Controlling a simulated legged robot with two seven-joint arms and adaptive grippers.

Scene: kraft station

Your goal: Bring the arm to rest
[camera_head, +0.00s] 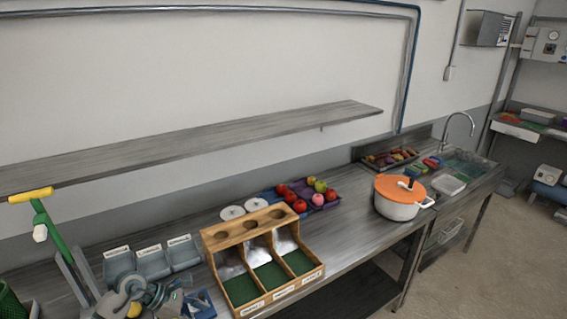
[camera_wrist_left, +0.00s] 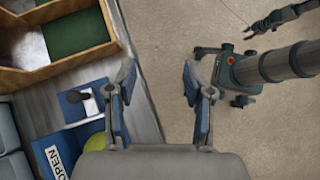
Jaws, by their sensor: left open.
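My left gripper (camera_head: 165,297) is at the bottom left of the head view, above the worktop beside a small blue tray (camera_head: 200,306). In the left wrist view its two blue-grey fingers (camera_wrist_left: 159,80) are spread apart. The space between them is empty, with the worktop's front edge and the bare floor below. I cannot make out my right gripper in either view.
A wooden three-slot box (camera_head: 305,268) stands right of the left gripper, grey bins (camera_head: 152,263) behind it. An OPEN sign (camera_wrist_left: 54,163) and a yellow-green round thing (camera_wrist_left: 95,143) lie nearby. An orange-lidded pot (camera_head: 402,207) stands further right. A shelf (camera_head: 200,145) runs above.

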